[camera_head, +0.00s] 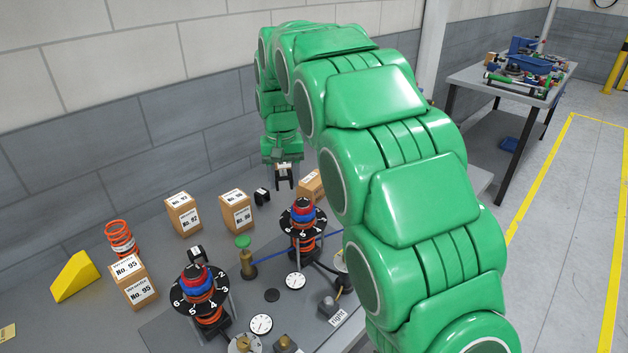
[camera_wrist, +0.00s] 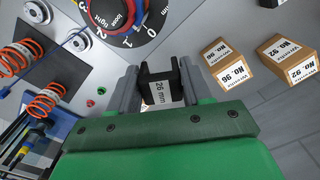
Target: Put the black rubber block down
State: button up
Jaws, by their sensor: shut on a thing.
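My gripper (camera_wrist: 156,82) is shut on the black rubber block (camera_wrist: 148,90), which has a white label reading "26 mm". The block sits between the two grey fingers in the wrist view. In the head view my gripper (camera_head: 284,172) points down near the back wall, behind the right-hand dial fixture. The held block is small and dark there, and I cannot tell its gap to the table. A similar small black block (camera_head: 262,197) stands on the table just left of the gripper, and another (camera_head: 195,254) is behind the left dial fixture.
Several cardboard boxes stand nearby, including No. 96 (camera_head: 236,213) and No. 92 (camera_head: 183,215). Two dial fixtures with springs (camera_head: 200,294) (camera_head: 303,226) stand in front. An orange spring (camera_head: 121,238) and a yellow wedge (camera_head: 75,277) are at the left. Bare tabletop (camera_head: 215,250) shows between them.

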jog(key=w+d+r+m, duration=0.15)
jog(key=w+d, duration=0.25)
jog(key=d, duration=0.8)
send_over(314, 188)
jog(key=w+d, duration=0.2)
notch_tip(314, 188, down, 10)
jog(key=shift+s, duration=0.15)
jog(key=shift+d+m, duration=0.1)
jog(key=shift+m, duration=0.15)
jog(key=shift+f, duration=1.65)
jog(key=shift+f, duration=0.1)
jog(key=o, duration=1.1)
jog(key=shift+c, duration=0.2)
